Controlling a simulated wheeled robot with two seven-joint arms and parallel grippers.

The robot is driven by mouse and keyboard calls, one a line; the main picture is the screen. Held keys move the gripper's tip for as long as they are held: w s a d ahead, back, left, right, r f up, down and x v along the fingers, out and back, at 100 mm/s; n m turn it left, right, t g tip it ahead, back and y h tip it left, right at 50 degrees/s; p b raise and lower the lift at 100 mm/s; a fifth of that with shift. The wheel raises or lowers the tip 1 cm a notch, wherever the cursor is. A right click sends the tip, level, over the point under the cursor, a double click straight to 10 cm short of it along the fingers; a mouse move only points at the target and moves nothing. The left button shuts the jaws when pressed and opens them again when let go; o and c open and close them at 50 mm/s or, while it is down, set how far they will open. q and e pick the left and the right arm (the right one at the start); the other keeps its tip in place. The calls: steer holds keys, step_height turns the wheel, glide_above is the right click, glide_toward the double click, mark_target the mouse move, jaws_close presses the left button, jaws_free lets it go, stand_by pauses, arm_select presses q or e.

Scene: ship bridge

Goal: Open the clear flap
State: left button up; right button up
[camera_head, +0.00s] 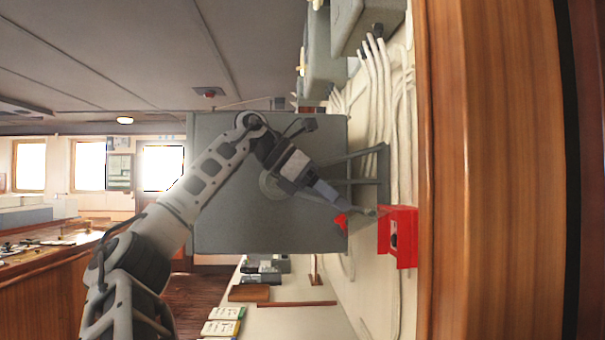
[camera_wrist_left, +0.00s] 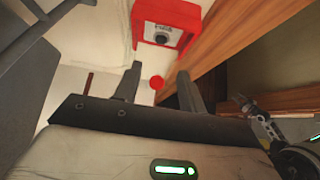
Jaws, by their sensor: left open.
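A red box (camera_head: 398,238) is fixed to the pale panel at the right of the head view. The left wrist view shows this red box (camera_wrist_left: 165,22) with a round dark part on its face. I cannot make out the clear flap itself. A small red round piece (camera_wrist_left: 157,82) shows between the fingers in the left wrist view; whether it belongs to the flap is unclear. My left gripper (camera_head: 357,210), also in the left wrist view (camera_wrist_left: 158,88), is open, with its fingers pointing toward the box. What seems to be my right arm shows small at the wrist view's right edge.
A large grey cabinet (camera_head: 220,225) stands behind my left arm. White cables (camera_head: 372,85) run along the panel. A wooden post (camera_head: 490,170) stands right of the red box. Books and small boxes lie on the counter below.

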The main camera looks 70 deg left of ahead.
arm_select(q)
steer(key=p+v, duration=0.2)
steer(key=v, duration=1.3)
steer(key=shift+p, duration=0.35)
arm_select(e)
steer(key=shift+s+d+r, duration=0.4)
steer(key=shift+r, duration=0.05)
steer(key=shift+w, duration=0.1)
